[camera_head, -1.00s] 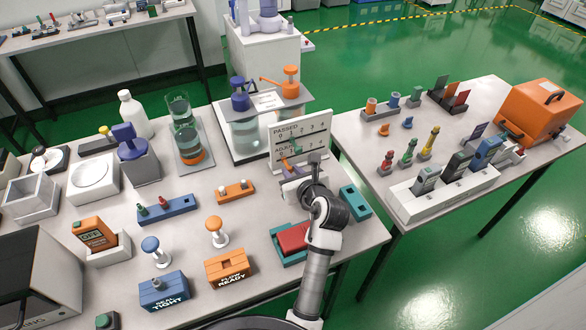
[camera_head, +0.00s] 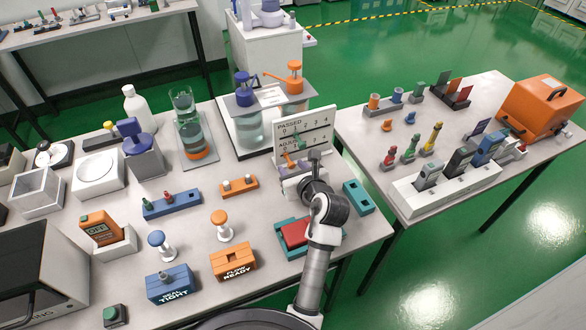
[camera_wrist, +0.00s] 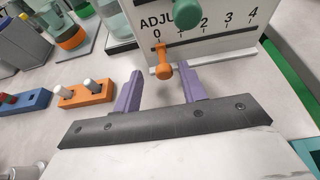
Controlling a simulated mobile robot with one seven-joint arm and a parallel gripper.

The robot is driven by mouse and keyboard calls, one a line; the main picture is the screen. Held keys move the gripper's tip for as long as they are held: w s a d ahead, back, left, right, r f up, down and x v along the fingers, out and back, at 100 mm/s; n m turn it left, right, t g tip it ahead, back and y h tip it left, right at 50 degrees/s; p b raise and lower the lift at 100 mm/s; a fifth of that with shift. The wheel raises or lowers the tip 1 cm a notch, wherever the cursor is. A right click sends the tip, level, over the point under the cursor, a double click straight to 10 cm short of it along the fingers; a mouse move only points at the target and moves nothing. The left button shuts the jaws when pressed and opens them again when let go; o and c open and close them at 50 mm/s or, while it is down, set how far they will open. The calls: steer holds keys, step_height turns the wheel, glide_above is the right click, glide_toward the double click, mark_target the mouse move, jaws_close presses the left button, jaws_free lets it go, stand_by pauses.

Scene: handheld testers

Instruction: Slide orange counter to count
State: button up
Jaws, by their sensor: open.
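The orange counter (camera_wrist: 164,68) is a small knob on the white board (camera_wrist: 215,45), below the 0 of the lower scale, whose label reads "ADJU" before it is hidden. A green counter (camera_wrist: 183,12) sits higher, above the 1 of that scale. My gripper (camera_wrist: 160,71) has two purple fingers, open and apart. In the wrist view the orange counter shows between and just beyond the fingertips; whether a finger touches it I cannot tell. In the head view the board (camera_head: 315,134) stands upright behind my gripper, its upper scale marked "PASSED".
An orange block with pegs (camera_head: 238,186) lies left of the board. A teal block (camera_head: 358,197) and a teal tray with a red piece (camera_head: 294,235) flank my arm. A pump stand (camera_head: 240,145) rises behind.

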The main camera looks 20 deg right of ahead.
steer(key=b+v, duration=0.1)
steer(key=v, duration=1.2)
steer(key=shift+s+r, duration=0.15)
steer(key=shift+s, duration=0.15)
